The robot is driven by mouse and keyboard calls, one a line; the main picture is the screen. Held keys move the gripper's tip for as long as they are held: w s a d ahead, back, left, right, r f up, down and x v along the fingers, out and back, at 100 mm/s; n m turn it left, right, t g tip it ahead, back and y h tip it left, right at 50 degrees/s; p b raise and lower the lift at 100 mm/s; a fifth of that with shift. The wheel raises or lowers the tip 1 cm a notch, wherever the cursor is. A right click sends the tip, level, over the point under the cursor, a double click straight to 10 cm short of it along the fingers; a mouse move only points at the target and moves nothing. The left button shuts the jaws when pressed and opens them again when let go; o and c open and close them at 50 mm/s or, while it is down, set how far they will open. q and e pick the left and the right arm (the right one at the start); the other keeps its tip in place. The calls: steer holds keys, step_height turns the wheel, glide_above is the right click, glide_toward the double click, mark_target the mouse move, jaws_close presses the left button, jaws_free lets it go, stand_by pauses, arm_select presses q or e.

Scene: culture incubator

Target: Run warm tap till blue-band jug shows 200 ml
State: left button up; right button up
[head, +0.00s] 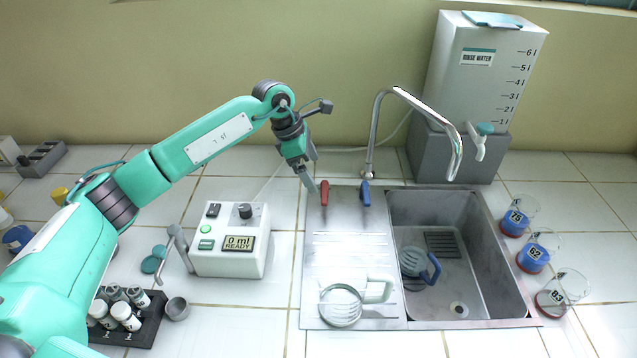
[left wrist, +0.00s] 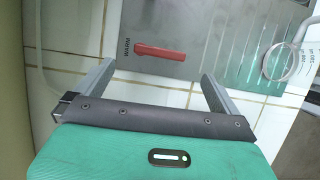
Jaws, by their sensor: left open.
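The red tap lever (head: 324,193) is at the back of the steel drainboard, beside the blue tap lever (head: 365,193). The red lever also shows in the left wrist view (left wrist: 168,52), lying crosswise beyond my fingers. A clear jug with a blue handle (head: 415,263) stands in the sink; its water level is too small to read. The curved spout (head: 455,160) reaches over the sink, with no stream visible. My left gripper (head: 310,182) is open and empty, just left of the red lever and apart from it; its fingers show in the wrist view (left wrist: 152,78). My right gripper is out of view.
A pale-handled jug (head: 341,306) stands on the drainboard (head: 350,250). A white dispenser (head: 230,262) reading 0 ml is left of it. The rinse water tank (head: 480,80) stands behind the sink (head: 515,270).

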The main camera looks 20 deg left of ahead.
arm_select(q)
steer(key=v, duration=0.7)
steer(key=shift+r+b, duration=0.25)
steer(key=shift+b, duration=0.2)
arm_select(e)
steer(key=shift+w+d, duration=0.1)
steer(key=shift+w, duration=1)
arm_select(q)
steer(key=shift+a, duration=0.15)
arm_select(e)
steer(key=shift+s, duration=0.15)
